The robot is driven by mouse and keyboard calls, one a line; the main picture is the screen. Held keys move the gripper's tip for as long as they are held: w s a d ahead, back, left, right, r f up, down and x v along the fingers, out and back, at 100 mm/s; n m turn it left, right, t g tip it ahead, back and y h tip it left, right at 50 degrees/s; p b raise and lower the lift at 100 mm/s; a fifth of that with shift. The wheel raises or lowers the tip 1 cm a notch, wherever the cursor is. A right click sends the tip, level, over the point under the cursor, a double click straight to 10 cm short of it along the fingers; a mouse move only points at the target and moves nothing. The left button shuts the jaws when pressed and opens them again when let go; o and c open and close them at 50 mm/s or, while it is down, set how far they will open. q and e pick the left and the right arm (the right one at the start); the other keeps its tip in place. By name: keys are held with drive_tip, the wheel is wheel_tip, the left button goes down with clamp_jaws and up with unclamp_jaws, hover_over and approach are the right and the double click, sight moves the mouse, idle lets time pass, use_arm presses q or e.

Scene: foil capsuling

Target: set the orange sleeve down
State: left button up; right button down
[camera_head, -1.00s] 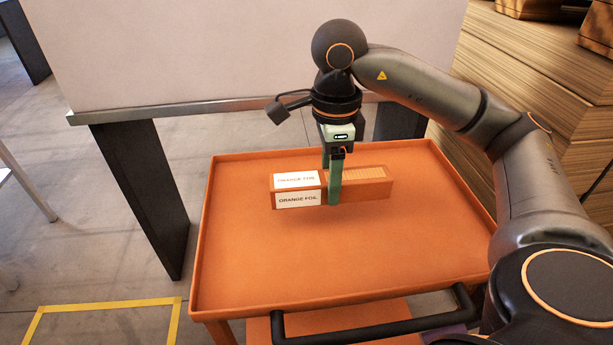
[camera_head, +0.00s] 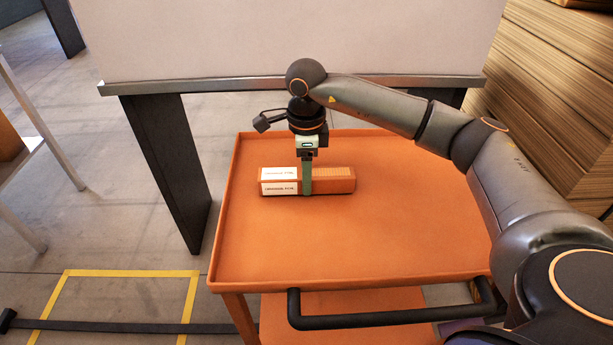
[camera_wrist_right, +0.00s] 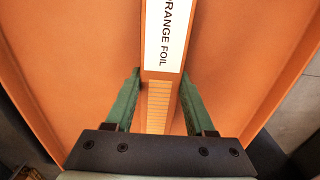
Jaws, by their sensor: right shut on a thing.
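The orange sleeve (camera_head: 333,181) is a long orange box with white "ORANGE FOIL" labels on its left part. It lies level over the far left part of the orange cart top. My right gripper (camera_head: 307,184) points down and is shut on the sleeve near its middle. In the right wrist view the sleeve (camera_wrist_right: 159,92) runs between the two green fingers of the right gripper (camera_wrist_right: 158,98). I cannot tell for sure whether its underside touches the cart top. My left gripper is not in view.
The orange cart top (camera_head: 350,245) has a raised rim and is otherwise bare, with free room in front and to the right. A black handle (camera_head: 380,318) runs along its near side. A dark-legged table (camera_head: 165,165) with a pale panel stands behind. Stacked wooden boards (camera_head: 560,110) are at right.

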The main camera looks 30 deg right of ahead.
drive_tip(key=shift+f, duration=0.35)
drive_tip(key=shift+c, duration=1.3)
unclamp_jaws()
wheel_tip(320, 180, up, 12)
drive_tip(key=p, duration=0.1)
drive_tip(key=shift+r+p, duration=0.15)
drive_tip(key=shift+p, duration=0.2)
